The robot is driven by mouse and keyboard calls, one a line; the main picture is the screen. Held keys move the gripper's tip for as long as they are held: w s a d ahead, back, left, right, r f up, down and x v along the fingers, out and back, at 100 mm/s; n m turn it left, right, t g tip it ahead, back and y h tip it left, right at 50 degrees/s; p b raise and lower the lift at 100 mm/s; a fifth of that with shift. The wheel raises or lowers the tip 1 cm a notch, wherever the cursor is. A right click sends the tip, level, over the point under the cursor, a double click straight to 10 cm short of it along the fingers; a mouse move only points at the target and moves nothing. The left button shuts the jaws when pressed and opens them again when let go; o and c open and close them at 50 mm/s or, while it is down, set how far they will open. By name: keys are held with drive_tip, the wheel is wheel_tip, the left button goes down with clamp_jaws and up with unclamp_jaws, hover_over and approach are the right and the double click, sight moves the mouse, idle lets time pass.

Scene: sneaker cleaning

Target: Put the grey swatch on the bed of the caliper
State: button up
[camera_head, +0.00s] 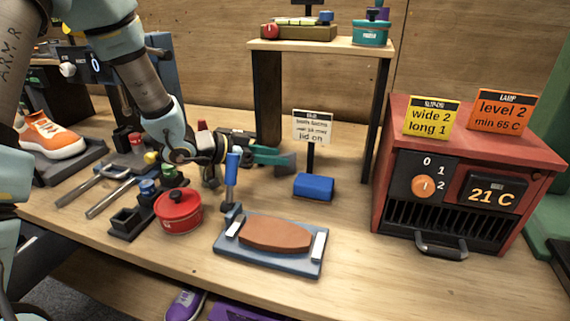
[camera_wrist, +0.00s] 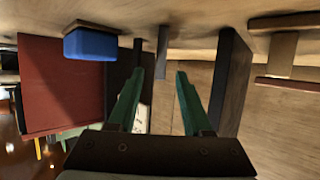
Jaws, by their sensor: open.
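My gripper (camera_head: 288,162) is above the middle of the bench, left of the blue block, with its green fingers pointing right. In the wrist view, its two green fingers (camera_wrist: 159,72) stand apart with a gap between them, and I see nothing clearly held. A narrow grey upright strip (camera_wrist: 163,52) shows beyond the fingertips; I cannot tell whether it is the swatch or a support. I cannot surely pick out the grey swatch or the caliper. A dark blue upright device marked 0 (camera_head: 97,66), partly hidden behind my arm, stands at the back left.
A blue block (camera_head: 313,187) lies below a small sign (camera_head: 312,128). A shelf (camera_head: 384,110) stands behind, and a red heater box (camera_head: 468,178) at right. A red pot (camera_head: 178,211) and a blue tray (camera_head: 268,262) with a brown pad are in front. The front right bench is clear.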

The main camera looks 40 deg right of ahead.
sight(285, 154)
drive_tip(key=x, duration=0.3)
drive_tip(key=shift+d+f, duration=0.15)
drive_tip(key=shift+d, duration=0.2)
drive_tip(key=shift+c, duration=0.2)
clamp_jaws()
